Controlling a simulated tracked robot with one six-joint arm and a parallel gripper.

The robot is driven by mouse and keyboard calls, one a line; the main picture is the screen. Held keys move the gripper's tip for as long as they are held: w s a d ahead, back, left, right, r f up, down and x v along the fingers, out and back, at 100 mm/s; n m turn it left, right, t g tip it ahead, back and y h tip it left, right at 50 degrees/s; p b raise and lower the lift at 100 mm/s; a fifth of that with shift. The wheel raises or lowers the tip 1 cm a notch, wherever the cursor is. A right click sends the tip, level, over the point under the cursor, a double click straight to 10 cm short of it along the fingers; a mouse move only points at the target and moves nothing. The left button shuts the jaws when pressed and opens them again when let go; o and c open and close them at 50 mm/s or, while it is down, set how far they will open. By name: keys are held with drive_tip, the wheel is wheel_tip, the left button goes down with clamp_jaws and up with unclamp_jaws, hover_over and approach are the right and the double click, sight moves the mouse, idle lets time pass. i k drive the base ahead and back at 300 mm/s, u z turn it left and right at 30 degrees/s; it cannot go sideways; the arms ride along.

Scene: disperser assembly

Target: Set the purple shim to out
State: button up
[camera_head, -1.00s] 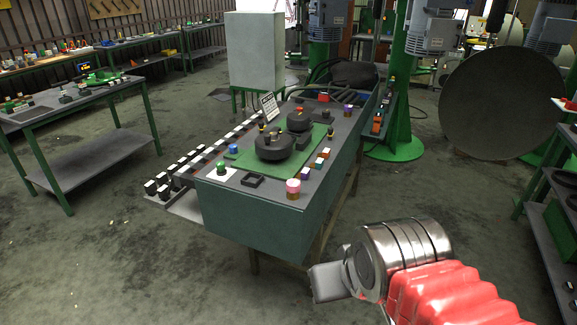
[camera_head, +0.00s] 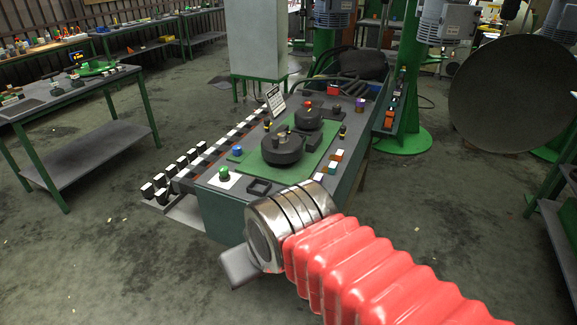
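A small purple piece (camera_head: 360,104) sits at the far right corner of the grey bench (camera_head: 218,203); it is too small to tell whether it is the purple shim. No other clearly purple piece shows, and my arm hides the bench's near right corner. My gripper (camera_head: 238,268) is a grey shape below the bench's front edge, left of my silver wrist and red sleeve. It points down and left, apart from the bench items. Its fingers cannot be made out, and nothing is visibly held.
A green mat (camera_head: 255,158) on the bench bears two dark round housings (camera_head: 283,148). A green knob on a white card (camera_head: 224,176) and a black square frame (camera_head: 259,187) lie near the front edge. Several small blocks line the right side. Open floor lies left of the bench.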

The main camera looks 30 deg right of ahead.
sight(319, 178)
drive_tip(key=z, duration=0.15)
drive_tip(key=i, duration=1.2)
drive_tip(key=z, duration=0.6)
